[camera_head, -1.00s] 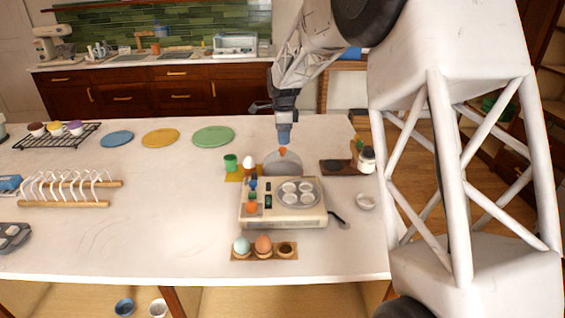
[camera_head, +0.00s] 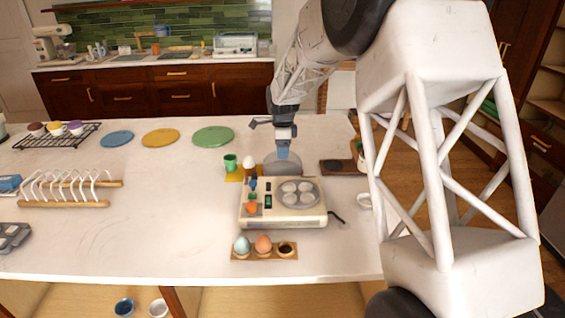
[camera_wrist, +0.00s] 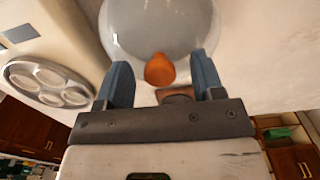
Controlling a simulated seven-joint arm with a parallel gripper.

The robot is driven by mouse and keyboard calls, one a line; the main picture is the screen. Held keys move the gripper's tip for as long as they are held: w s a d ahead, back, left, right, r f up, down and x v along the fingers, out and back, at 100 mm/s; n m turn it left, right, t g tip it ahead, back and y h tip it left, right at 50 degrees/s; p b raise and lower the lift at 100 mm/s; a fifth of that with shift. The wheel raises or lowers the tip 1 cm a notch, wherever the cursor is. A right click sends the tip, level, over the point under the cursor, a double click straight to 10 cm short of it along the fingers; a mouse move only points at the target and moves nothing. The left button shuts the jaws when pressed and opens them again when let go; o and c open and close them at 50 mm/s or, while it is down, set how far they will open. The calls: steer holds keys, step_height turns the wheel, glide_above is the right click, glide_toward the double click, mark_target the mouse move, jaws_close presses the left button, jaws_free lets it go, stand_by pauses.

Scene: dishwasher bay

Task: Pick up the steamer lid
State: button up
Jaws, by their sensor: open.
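The steamer lid (camera_wrist: 150,30) is a clear, greyish dome with an orange knob (camera_wrist: 160,70). In the head view the lid (camera_head: 272,166) rests behind the egg steamer (camera_head: 283,214), and its knob is hidden by my gripper. My gripper (camera_head: 283,153) is over the lid, pointing down. In the wrist view my open gripper (camera_wrist: 162,78) has one blue finger on each side of the knob. I cannot tell whether the fingers touch it. The steamer has a round grey plate with several pale cups, which also shows in the wrist view (camera_wrist: 47,82).
A green cup (camera_head: 231,162) and a white egg stand left of the lid. A dark board (camera_head: 338,167) lies to its right. An egg tray (camera_head: 264,254) lies in front of the steamer. Coloured plates (camera_head: 213,136) and a toast rack (camera_head: 70,190) are farther left.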

steer(key=shift+f, duration=0.4)
steer(key=c, duration=1.1)
steer(key=shift+c, duration=0.2)
steer(key=shift+r, duration=5.05)
steer(key=s+d+r, duration=0.1)
steer(key=s+d, duration=0.1)
steer(key=s, duration=0.7)
steer(key=s+d+r, duration=0.2)
steer(key=s, duration=0.7)
steer(key=shift+s, duration=0.4)
